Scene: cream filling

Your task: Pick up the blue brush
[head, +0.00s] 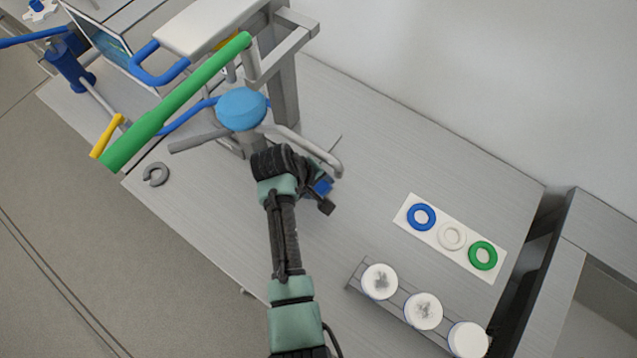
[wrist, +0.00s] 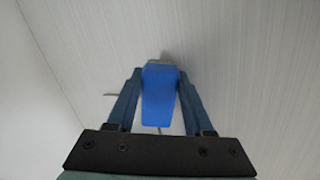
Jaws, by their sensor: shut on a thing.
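The blue brush (wrist: 160,98) sits between the two fingers of my gripper (wrist: 160,76) in the wrist view, with a pale grey part at its far end. The fingers are shut on its sides. In the head view my gripper (head: 325,196) is over the table, right of the machine's base, and only a small patch of the blue brush (head: 322,187) shows beside it. My wrist hides the rest. I cannot tell whether the brush touches the table.
A machine with a long green lever (head: 180,98) and a blue round cap (head: 241,108) stands close behind and left of my arm. A white plate (head: 467,241) with blue, white and green rings lies right. A rack (head: 355,276) with white-topped jars is at the front right.

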